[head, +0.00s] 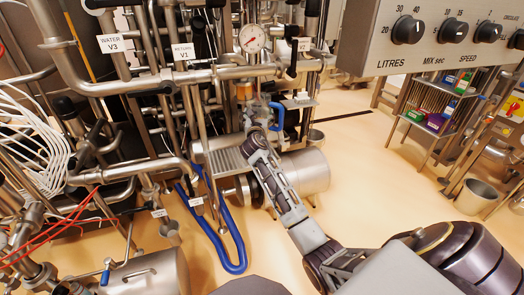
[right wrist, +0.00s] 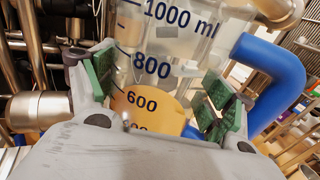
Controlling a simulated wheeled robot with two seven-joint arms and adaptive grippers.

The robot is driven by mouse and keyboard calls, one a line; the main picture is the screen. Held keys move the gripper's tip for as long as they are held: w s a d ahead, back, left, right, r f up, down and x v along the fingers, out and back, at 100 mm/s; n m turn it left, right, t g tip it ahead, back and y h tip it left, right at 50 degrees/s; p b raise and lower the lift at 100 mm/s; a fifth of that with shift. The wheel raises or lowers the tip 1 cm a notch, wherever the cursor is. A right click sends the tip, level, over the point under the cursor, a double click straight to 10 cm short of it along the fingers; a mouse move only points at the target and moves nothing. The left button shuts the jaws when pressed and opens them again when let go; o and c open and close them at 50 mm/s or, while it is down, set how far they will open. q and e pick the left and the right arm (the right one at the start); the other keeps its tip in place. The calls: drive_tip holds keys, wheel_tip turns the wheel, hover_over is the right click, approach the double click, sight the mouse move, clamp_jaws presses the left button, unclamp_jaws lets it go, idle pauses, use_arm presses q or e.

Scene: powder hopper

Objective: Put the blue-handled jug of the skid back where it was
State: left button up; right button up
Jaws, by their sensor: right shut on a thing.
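The clear jug (right wrist: 170,50) with dark blue millilitre marks fills the upper part of the right wrist view. Its blue handle (right wrist: 272,70) is on the right side. My right gripper (right wrist: 155,95) is shut on the jug, with a green pad at either side of its body. In the head view the jug (head: 258,108) is small and partly hidden among the pipes, with its blue handle (head: 278,115) showing. My right gripper (head: 260,128) reaches it from below. Yellow-orange shows through the jug; I cannot tell whether it is contents or floor. My left gripper is not in view.
Steel pipes (head: 150,82) of the skid, a gauge (head: 252,38) and an amber sight glass (head: 244,90) crowd the space around the jug. A blue hose (head: 236,262) hangs below. A control panel (head: 445,35) overhangs the upper right. Open floor (head: 365,170) lies right.

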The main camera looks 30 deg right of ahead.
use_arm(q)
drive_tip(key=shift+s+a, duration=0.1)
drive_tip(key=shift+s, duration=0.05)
use_arm(e)
drive_tip(key=shift+a+r, duration=0.15)
drive_tip(key=shift+r, duration=0.05)
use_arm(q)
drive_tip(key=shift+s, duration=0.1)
use_arm(e)
drive_tip(key=shift+f, duration=0.5)
wheel_tip(320, 180, down, 4)
drive_tip(key=shift+r+b, duration=0.15)
drive_tip(key=shift+b, duration=0.9)
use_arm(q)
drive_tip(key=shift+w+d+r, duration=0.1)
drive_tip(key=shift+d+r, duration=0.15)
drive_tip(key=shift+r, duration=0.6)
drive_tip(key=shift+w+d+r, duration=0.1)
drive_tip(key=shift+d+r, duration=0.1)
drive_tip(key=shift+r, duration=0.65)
use_arm(e)
drive_tip(key=shift+f, duration=0.65)
use_arm(q)
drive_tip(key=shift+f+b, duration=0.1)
drive_tip(key=shift+b, duration=0.2)
use_arm(e)
drive_tip(key=shift+f, duration=0.1)
